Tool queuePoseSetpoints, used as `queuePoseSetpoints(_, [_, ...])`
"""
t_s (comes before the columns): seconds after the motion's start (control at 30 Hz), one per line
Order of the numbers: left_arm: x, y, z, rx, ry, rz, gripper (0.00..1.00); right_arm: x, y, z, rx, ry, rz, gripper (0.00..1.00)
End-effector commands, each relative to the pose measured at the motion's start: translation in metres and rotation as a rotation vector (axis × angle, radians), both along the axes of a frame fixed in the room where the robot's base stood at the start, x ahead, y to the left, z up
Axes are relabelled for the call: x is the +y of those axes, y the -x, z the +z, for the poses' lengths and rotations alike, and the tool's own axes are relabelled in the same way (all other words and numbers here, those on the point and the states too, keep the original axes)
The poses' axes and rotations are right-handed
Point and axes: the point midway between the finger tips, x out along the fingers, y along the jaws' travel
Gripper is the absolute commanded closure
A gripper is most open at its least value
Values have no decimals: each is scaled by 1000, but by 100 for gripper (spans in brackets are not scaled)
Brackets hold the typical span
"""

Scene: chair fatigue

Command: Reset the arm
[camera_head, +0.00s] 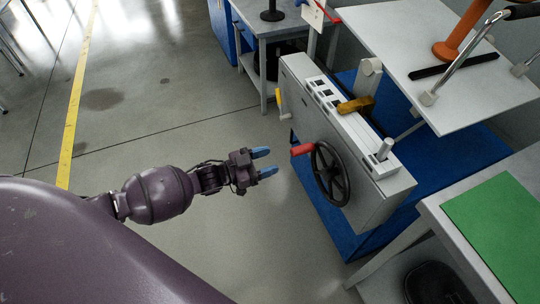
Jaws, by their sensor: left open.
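My left arm comes in from the left, low in the head view, and reaches out over the grey floor. My left gripper (264,162) has two blue-tipped fingers pointing right. The fingers are apart with nothing between them. The gripper is left of the grey machine (365,195), with a gap between the fingertips and the machine's red handle (302,150). My right arm and right gripper are not in view.
The machine has a black handwheel (330,174) and stands on a blue base (352,236). A white tabletop (440,60) is behind it. A table with a green mat (498,232) is at the lower right. The floor left of the machine is clear, with a yellow line (76,110).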

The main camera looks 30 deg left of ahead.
Motion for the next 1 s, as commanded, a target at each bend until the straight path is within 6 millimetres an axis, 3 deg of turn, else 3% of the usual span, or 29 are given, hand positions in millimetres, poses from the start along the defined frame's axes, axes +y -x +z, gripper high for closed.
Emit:
queuePoseSetpoints(0.27, [-1,1,1,1,0,3,46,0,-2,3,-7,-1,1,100])
queuePoseSetpoints(0.43, [-7,22,9,25,0,56,46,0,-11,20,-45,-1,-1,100])
queuePoseSetpoints(0.6, [-13,67,23,91,-16,174,46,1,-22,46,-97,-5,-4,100])
queuePoseSetpoints(1.0, [-7,189,51,338,-90,461,46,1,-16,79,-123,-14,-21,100])
